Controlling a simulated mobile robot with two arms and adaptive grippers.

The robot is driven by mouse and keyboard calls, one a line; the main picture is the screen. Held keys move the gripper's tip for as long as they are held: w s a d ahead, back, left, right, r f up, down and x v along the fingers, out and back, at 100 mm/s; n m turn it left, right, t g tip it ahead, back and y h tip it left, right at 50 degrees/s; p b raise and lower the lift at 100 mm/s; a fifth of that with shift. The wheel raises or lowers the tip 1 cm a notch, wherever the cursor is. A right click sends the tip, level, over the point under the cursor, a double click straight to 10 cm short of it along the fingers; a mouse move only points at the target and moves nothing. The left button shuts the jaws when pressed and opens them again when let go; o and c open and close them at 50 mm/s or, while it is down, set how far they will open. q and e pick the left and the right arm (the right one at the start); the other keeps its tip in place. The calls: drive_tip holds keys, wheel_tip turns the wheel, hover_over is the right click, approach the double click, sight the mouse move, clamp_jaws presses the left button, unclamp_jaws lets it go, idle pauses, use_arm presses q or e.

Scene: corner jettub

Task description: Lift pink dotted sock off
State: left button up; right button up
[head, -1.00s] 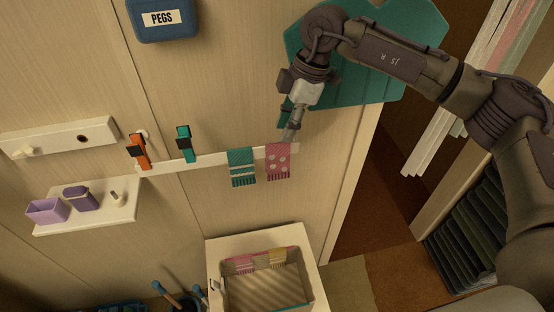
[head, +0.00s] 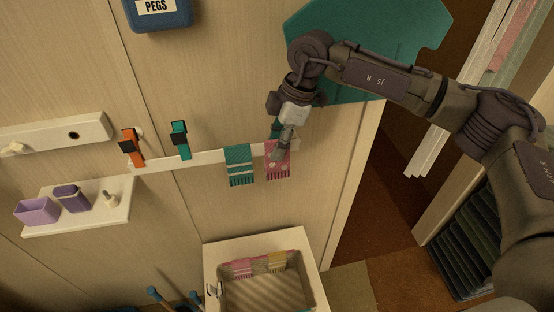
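The pink dotted sock (head: 278,169) hangs over the right end of a white rail (head: 205,158). A teal striped sock (head: 240,166) hangs on the rail just to its left. My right gripper (head: 282,154) points down in front of the pink sock and covers part of its upper middle. I cannot tell whether its fingers touch the sock or are closed on it. My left gripper is not in view.
An orange peg (head: 133,147) and a teal peg (head: 181,140) sit on the rail's left part. Below is a white box (head: 222,256) with pink and yellow pieces on its inside back wall. A shelf (head: 113,213) with purple containers is at left. A blue PEGS box (head: 158,18) hangs above.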

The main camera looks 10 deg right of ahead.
clamp_jaws()
wheel_tip(320, 180, up, 14)
drive_tip(key=p, duration=0.8)
drive_tip(key=shift+f, duration=0.15)
idle(0.5)
